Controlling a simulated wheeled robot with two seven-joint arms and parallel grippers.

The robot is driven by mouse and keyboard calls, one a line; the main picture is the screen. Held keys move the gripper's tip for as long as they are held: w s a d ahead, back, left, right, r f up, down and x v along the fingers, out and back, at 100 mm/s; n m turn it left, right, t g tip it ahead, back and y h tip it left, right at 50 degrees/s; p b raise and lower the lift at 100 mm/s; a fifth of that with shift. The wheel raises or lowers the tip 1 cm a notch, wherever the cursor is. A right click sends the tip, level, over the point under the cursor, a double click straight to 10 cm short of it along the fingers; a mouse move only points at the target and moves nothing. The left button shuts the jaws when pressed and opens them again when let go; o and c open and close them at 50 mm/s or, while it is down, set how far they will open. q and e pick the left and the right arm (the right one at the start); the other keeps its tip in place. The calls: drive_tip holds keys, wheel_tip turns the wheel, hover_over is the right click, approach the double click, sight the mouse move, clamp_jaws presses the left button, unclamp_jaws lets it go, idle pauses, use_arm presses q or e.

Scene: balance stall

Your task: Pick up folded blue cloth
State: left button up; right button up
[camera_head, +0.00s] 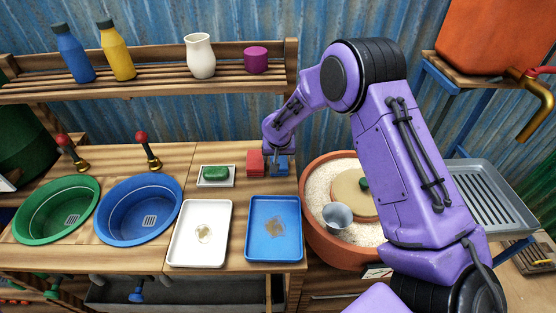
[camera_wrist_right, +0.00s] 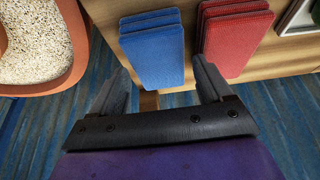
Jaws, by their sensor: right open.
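The folded blue cloth (camera_head: 283,167) lies on the wooden counter beside the folded red cloth (camera_head: 255,162). In the right wrist view the blue cloth (camera_wrist_right: 152,52) is a layered stack, with the red cloth (camera_wrist_right: 237,42) close to its right. My right gripper (camera_head: 276,165) is at the blue cloth and hides part of it in the head view. In the right wrist view my right gripper (camera_wrist_right: 163,85) is open, its fingers on either side of the blue cloth's near end. I cannot tell whether they touch it. My left gripper is not in view.
A soap dish (camera_head: 216,182) with a green bar sits left of the cloths. A white tray (camera_head: 180,247) and a blue tray (camera_head: 293,252) lie in front. A round tub (camera_head: 312,230) of pale grains stands right. A shelf (camera_head: 150,88) with bottles runs behind.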

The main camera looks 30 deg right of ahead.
drive_tip(key=shift+x, duration=1.1)
drive_tip(key=shift+s+r, duration=0.2)
drive_tip(key=shift+r, duration=0.05)
drive_tip(key=shift+w+f, duration=0.1)
drive_tip(key=shift+f, duration=0.2)
drive_tip(key=c, duration=0.7)
